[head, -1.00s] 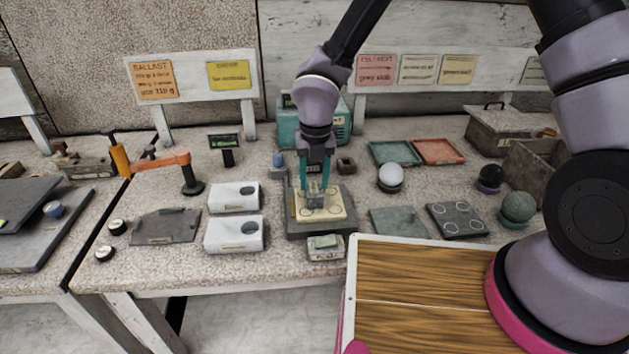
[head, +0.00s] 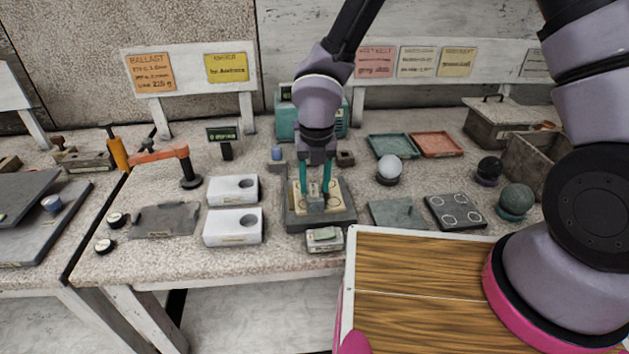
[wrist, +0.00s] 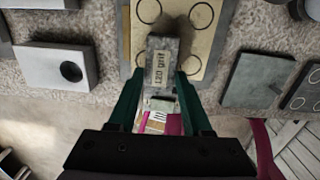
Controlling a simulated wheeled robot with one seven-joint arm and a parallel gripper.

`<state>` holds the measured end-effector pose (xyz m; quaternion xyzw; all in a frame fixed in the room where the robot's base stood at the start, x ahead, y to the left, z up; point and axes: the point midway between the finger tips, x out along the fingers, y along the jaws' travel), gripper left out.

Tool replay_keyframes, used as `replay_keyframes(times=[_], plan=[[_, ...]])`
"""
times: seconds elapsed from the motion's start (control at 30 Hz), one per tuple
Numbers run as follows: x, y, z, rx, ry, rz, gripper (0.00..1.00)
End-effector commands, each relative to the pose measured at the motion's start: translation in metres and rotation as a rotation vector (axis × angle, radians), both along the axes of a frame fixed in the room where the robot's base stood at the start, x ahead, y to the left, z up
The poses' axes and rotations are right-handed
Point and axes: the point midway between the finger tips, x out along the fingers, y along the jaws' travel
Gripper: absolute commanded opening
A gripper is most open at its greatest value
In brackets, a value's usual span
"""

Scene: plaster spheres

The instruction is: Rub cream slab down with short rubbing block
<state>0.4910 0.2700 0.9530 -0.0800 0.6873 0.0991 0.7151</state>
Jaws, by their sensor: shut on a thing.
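The cream slab (head: 336,205), marked with dark circles, lies in a dark grey tray (head: 346,220) near the table's front. It also shows at the top of the wrist view (wrist: 205,42). My gripper (head: 315,196) has its teal fingers shut on a small grey rubbing block, labelled "120 grit" in the wrist view (wrist: 161,64). The block is over the slab's near middle part and hides some of it. I cannot tell whether it touches the surface. A second small block on a light stand (head: 324,238) sits just in front of the tray.
Two white blocks with holes (head: 233,226) stand left of the tray. A green-grey slab (head: 396,214) and a dark ringed plate (head: 455,212) lie to the right. A white sphere (head: 390,167) sits behind them. A teal machine (head: 287,122) stands behind my arm.

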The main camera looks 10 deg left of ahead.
Motion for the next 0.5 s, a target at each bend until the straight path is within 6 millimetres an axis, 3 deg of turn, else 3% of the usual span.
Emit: replay_keyframes(times=[0.5], plan=[[0.028,0.007,0.000,0.001,-0.001,-0.003,0.00]])
